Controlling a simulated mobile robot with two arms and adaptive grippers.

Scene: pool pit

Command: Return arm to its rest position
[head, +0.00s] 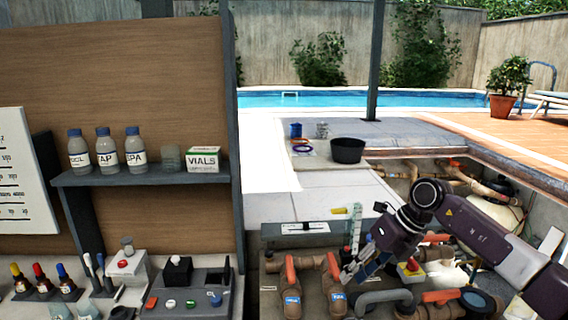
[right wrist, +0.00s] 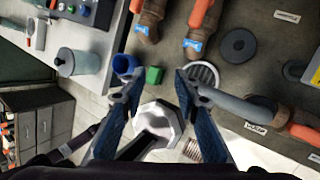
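My right arm (head: 480,232) reaches in from the right in the head view, over the pit with pipes. Its gripper (head: 352,272) points down and left, close above the orange-handled valves. In the right wrist view the two blue-padded fingers of the right gripper (right wrist: 158,76) stand apart with nothing held between them. Beyond the gap lie a small green block (right wrist: 154,75), a blue cup (right wrist: 124,65) and a pale hexagonal piece (right wrist: 158,122). My left gripper does not show in the head view.
Valves with orange handles (head: 334,267) and brown pipes crowd the space around the right gripper. A shelf (head: 150,176) with bottles stands at left, above a counter with droppers. A black bowl (head: 348,151) sits on the paving behind. The pool (head: 270,99) lies farther back.

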